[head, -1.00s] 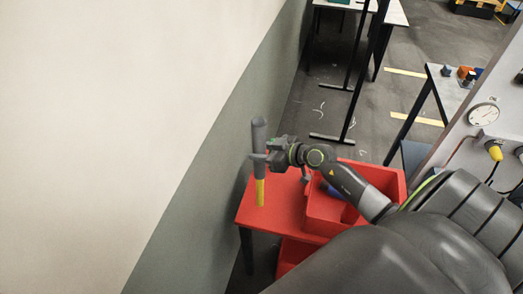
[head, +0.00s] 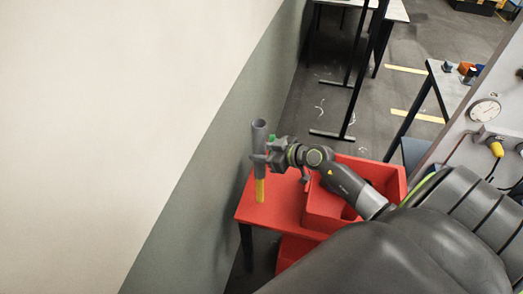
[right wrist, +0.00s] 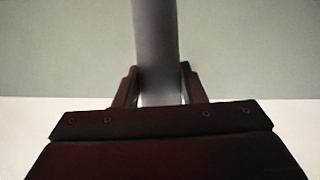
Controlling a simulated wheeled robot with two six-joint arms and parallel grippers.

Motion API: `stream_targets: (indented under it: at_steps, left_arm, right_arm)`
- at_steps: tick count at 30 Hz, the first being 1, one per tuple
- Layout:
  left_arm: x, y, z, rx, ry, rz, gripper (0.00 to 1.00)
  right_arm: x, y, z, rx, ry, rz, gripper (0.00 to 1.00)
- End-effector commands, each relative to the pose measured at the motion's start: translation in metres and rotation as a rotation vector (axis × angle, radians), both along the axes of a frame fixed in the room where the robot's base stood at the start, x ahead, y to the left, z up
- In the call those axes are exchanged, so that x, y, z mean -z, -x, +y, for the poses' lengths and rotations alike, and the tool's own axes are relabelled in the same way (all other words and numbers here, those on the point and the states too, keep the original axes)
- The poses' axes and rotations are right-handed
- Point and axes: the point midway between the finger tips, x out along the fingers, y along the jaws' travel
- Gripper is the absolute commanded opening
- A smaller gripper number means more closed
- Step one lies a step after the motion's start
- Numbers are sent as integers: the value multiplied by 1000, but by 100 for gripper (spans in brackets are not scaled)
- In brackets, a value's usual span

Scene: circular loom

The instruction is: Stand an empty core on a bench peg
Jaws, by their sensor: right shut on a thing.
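A grey hollow tube, the empty core (head: 259,139), stands about upright above the red bench (head: 277,215) in the head view. A yellow peg (head: 260,190) stands on the bench straight below it, and the core's lower end meets or overlaps the peg's upper part; how far it is over the peg is not clear. My right gripper (head: 262,158) is shut on the core at its middle. In the right wrist view the core (right wrist: 157,50) runs up between the two fingers (right wrist: 158,88). My left gripper is not in view.
A red bin (head: 325,208) sits on the bench just right of the peg, under my right arm. A wall (head: 190,215) runs close along the bench's left side. A grey panel with a gauge (head: 484,111) stands at the right.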

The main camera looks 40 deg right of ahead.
Motion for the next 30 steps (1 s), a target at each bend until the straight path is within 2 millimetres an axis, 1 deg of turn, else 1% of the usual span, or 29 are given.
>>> stream_targets:
  at_steps: [11,30]
  left_arm:
    - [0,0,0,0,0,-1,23]
    - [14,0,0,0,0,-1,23]
  right_arm:
    - [1,0,0,0,0,-1,10]
    - [33,0,0,0,-1,0,10]
